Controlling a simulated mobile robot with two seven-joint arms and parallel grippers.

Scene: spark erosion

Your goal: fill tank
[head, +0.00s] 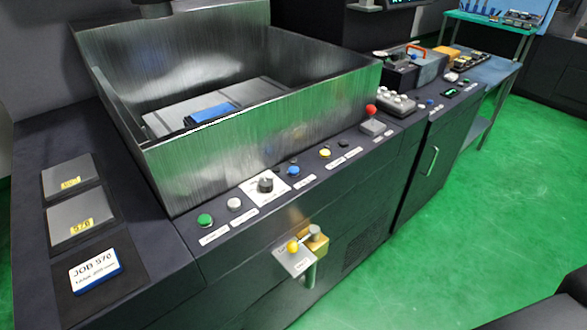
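The open steel tank (260,140) stands on the dark machine, its brushed walls upright. A flat grey plate (262,92) lies inside, with a blue block (210,113) on it. I see no liquid surface in the tank; the near wall hides part of its floor. On the front panel are a green button (205,220), a white button (234,204), a dial (265,185), a blue button (293,171) and a yellow button (325,153). A brass valve (315,240) with a yellow knob (293,246) and a label plate sits below them. Neither gripper is in view.
A JOB 570 card (96,270) and two grey plates with yellow tags, one here (80,215), lie on the left ledge. A side table (490,70) is beyond. The green floor (480,200) at right is clear.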

